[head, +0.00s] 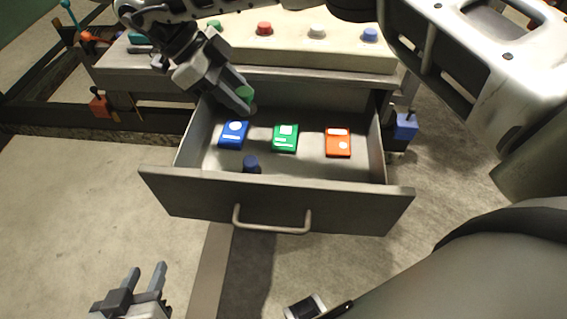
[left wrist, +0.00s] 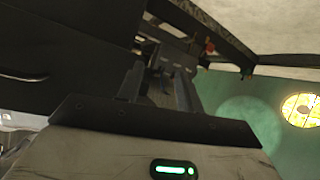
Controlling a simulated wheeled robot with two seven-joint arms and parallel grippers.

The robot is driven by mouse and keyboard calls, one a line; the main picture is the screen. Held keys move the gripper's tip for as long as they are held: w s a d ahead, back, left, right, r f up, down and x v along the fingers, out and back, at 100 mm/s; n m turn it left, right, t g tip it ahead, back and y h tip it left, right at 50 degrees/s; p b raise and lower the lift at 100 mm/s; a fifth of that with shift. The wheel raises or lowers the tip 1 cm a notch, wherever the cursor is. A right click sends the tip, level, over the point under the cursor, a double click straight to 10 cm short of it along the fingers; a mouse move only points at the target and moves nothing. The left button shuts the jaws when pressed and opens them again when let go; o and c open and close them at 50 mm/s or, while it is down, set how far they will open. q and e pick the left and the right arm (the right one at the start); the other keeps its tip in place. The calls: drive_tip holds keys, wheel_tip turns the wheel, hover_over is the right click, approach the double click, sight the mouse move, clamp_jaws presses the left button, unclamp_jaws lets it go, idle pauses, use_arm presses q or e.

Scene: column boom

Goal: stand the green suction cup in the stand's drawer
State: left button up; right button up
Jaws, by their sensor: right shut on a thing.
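The green suction cup (head: 245,93) is held in my right gripper (head: 246,101), above the back left corner of the stand's drawer (head: 276,200). The gripper's fingers partly hide it, and I cannot tell whether it touches anything below. The drawer is pulled open, with a bar handle on its front. My left gripper (head: 146,272) is low at the left of the head view, in front of the drawer, with its fingers apart and empty. Its fingers also show in the left wrist view (left wrist: 158,85).
In the drawer lie a blue case (head: 234,134), a green case (head: 286,138) and an orange case (head: 338,143). A small dark blue piece (head: 251,164) is near its front. Coloured knobs, including a red one (head: 264,28), line the stand's top (head: 290,55). The drawer's front right is clear.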

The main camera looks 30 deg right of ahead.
drive_tip(key=shift+f+b, duration=0.3)
drive_tip(key=shift+f, duration=0.55)
drive_tip(key=shift+s+d+f+h, duration=0.1)
drive_tip(key=shift+d+f+h, duration=0.1)
drive_tip(key=shift+h, duration=0.1)
drive_tip(key=s+d+f, duration=0.4)
drive_tip(key=s+d, duration=0.2)
approach(325, 178)
drive_tip(key=shift+s+d+r+b, duration=0.15)
drive_tip(key=shift+d+b, duration=0.05)
drive_tip(key=shift+d, duration=0.25)
drive_tip(key=shift+s+d+r+b, duration=0.1)
drive_tip(key=shift+d+r+b, duration=0.1)
drive_tip(key=shift+d, duration=0.25)
drive_tip(key=shift+s+d+f, duration=0.3)
drive_tip(key=shift+f, duration=0.2)
drive_tip(key=f, duration=0.2)
drive_tip(key=f+b, duration=0.1)
drive_tip(key=shift+s+d+f, duration=0.15)
drive_tip(key=shift+s+f, duration=0.05)
drive_tip(key=shift+f, duration=0.2)
use_arm(q)
drive_tip(key=shift+s+d+f, duration=0.1)
drive_tip(key=shift+f, duration=0.7)
